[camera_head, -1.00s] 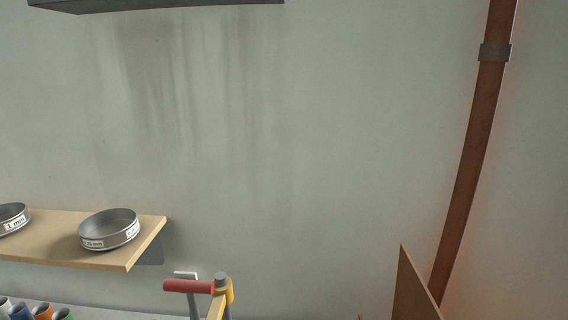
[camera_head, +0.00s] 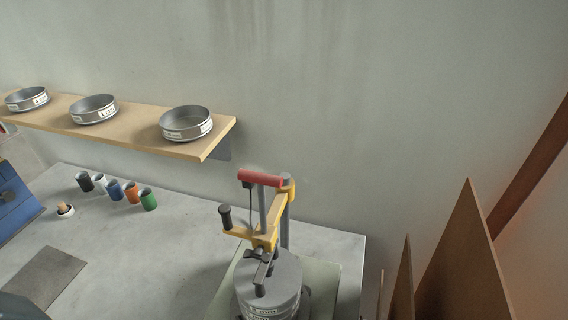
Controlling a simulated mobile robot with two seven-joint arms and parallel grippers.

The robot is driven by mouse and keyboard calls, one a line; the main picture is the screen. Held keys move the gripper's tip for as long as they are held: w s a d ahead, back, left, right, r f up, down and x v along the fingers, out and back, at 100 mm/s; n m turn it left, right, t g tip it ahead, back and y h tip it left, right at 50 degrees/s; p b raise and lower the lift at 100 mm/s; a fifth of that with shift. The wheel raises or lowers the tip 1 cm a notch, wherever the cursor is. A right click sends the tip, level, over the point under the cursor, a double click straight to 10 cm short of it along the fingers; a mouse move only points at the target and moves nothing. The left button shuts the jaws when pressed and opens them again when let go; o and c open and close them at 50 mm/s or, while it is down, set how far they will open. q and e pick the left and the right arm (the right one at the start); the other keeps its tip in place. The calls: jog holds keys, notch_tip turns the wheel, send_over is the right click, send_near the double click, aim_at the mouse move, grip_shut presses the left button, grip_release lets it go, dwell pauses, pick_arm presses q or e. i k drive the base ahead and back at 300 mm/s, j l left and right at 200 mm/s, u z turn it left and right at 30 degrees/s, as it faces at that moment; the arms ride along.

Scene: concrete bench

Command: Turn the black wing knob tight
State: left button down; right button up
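A sieve shaker with a yellow clamp arm (camera_head: 262,236) and a red handle (camera_head: 260,177) stands on the bench at the lower middle of the head view. A black wing-shaped knob (camera_head: 261,255) sits just below the yellow arm, above the round grey lid (camera_head: 283,272) of a labelled sieve stack. A dark upright grip (camera_head: 225,216) stands at the left end of the yellow arm. The lower part of the stack is cut off by the frame's bottom edge. Neither gripper is in view.
Several small coloured cups (camera_head: 131,192) stand on the concrete bench (camera_head: 165,235), left of the shaker. A wooden shelf (camera_head: 140,131) holds three sieves (camera_head: 186,123). Brown boards (camera_head: 465,265) lean at the right. A dark flat plate (camera_head: 47,276) lies front left.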

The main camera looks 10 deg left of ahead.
aim_at(258, 253)
jog(key=i+j+z, duration=0.1)
jog(key=j+z, duration=0.25)
jog(key=j, duration=0.35)
jog(key=j+z, duration=0.3)
jog(key=j, duration=0.35)
